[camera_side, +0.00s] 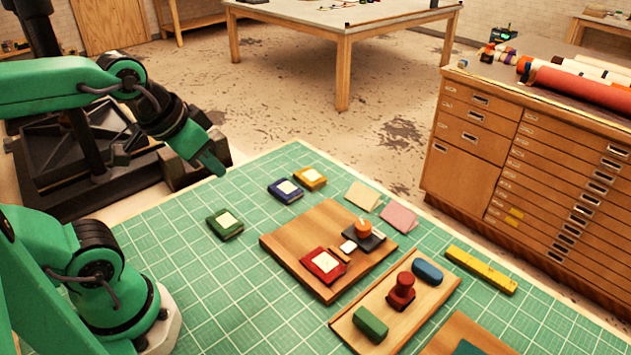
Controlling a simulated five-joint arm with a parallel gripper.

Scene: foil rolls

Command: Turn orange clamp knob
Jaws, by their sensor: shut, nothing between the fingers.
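The orange clamp knob (363,229) sits on a dark clamp base (366,240) near the right side of a wooden board (291,244). A small white block (348,246) and a red foil roll box with a pale label (323,265) are on the same board, left of and in front of the knob. My gripper (217,167) is shut and empty, in the air above the far left part of the green mat (170,262). It is well left of the knob and apart from everything.
A wooden tray (350,330) holds a red handled stamp (402,290), a green block (370,324) and a blue block (428,272). A yellow bar (481,270) lies at right.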

